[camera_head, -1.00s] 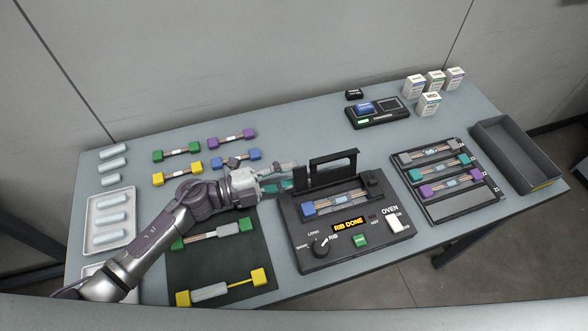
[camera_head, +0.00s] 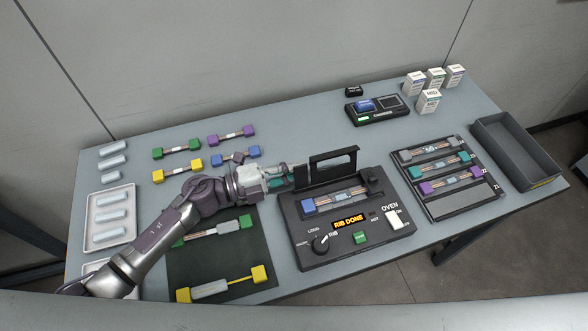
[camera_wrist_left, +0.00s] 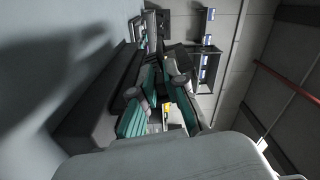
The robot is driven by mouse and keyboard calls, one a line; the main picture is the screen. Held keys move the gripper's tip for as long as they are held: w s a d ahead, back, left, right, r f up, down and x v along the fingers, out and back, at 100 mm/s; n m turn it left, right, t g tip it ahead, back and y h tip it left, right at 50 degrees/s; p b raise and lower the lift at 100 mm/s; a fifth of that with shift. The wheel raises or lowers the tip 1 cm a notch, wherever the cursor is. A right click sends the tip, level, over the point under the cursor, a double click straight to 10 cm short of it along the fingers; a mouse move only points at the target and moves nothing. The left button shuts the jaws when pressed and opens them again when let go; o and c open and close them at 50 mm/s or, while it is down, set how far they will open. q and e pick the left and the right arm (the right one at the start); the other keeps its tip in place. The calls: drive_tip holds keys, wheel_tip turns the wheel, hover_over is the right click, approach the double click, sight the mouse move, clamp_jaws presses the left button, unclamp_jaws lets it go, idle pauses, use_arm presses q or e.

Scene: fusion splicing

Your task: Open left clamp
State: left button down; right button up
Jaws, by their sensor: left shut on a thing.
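The oven (camera_head: 290,222) is a black box with its lid frame (camera_head: 333,163) raised; its display reads "RIB DONE". A blue-ended piece (camera_head: 309,205) with copper-coloured strands lies across its slot. The left clamp (camera_head: 301,179) is a small dark upright part at the slot's left end. My left gripper (camera_head: 289,176) reaches it from the left, shut on it, and partly hides it. In the left wrist view, the teal finger pads (camera_wrist_left: 155,103) show close by dark oven parts; the exact grip is hard to see. The right clamp (camera_head: 374,181) sits at the slot's right end. My right gripper is out of view.
A dark mat (camera_head: 222,262) with two pieces lies below my left arm. A rack (camera_head: 466,207) holding three pieces and an empty bin (camera_head: 517,150) stand to the right. Several coloured pieces lie behind my arm. Small boxes (camera_head: 428,102) stand at the back right.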

use_arm(q)
drive_tip(key=m, duration=0.1)
drive_tip(key=s+m, duration=0.1)
drive_tip(key=shift+d+r+m+b, duration=0.1)
drive_tip(key=shift+r+m+b, duration=0.1)
drive_tip(key=shift+m+b, duration=0.2)
drive_tip(key=c, duration=1.2)
unclamp_jaws()
drive_tip(key=v, duration=1.2)
